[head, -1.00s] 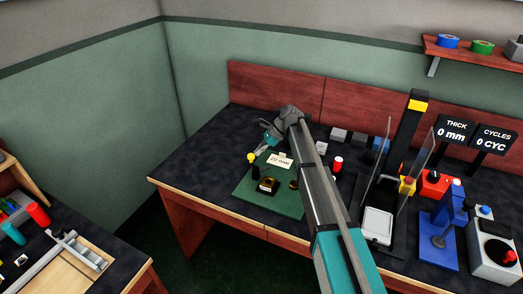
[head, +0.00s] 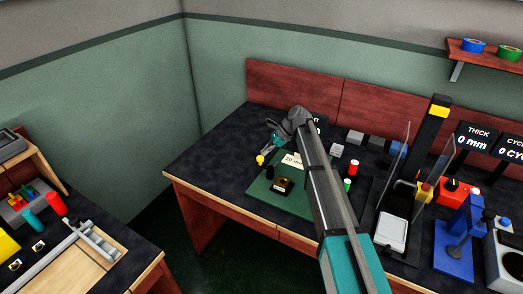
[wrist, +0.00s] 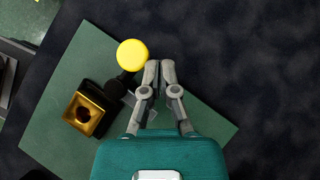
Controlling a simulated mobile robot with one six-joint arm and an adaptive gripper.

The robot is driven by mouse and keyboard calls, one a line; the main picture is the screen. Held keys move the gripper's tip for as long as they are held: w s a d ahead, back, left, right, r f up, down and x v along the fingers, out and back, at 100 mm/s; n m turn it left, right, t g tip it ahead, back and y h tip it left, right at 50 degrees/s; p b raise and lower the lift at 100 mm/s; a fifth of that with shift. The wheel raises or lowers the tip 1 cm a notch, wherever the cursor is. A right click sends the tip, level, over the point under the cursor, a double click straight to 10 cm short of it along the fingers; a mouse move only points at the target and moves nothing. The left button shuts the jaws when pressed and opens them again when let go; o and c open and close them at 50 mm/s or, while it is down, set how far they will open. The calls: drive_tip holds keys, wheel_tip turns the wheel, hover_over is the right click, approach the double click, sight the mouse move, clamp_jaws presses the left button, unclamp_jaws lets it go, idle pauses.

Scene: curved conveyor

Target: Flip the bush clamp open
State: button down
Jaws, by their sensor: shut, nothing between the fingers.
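The bush clamp stands on a green mat (head: 297,203), with a yellow knob (wrist: 132,55) on a dark lever (wrist: 118,84). The yellow knob also shows in the head view (head: 260,160). Beside the lever is a hollow brass-coloured block (wrist: 85,114), also in the head view (head: 283,184). My gripper (wrist: 160,66) is shut and empty. Its fingertips are just right of the yellow knob in the wrist view; I cannot tell whether they touch it. The lever's lower end is partly hidden in shadow and behind my gripper's side.
A "20 mm" card (head: 292,159) stands behind the brass block. Red and green cylinders (head: 352,169) and grey blocks (head: 355,137) are to the right, then a press with a yellow top (head: 439,102). The dark bench left of the mat (head: 215,160) is clear.

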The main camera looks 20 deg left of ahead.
idle(0.3)
drive_tip(key=shift+r, duration=0.2)
drive_tip(key=shift+w+d+r+p, duration=0.1)
drive_tip(key=shift+r+p, duration=0.05)
drive_tip(key=shift+p, duration=0.15)
drive_tip(key=w+d+r+p, duration=0.2)
drive_tip(key=w+r+p, duration=0.4)
drive_tip(key=r+p, duration=0.1)
idle(0.3)
drive_tip(key=shift+s+f, duration=0.1)
drive_tip(key=shift+s, duration=0.05)
idle(0.5)
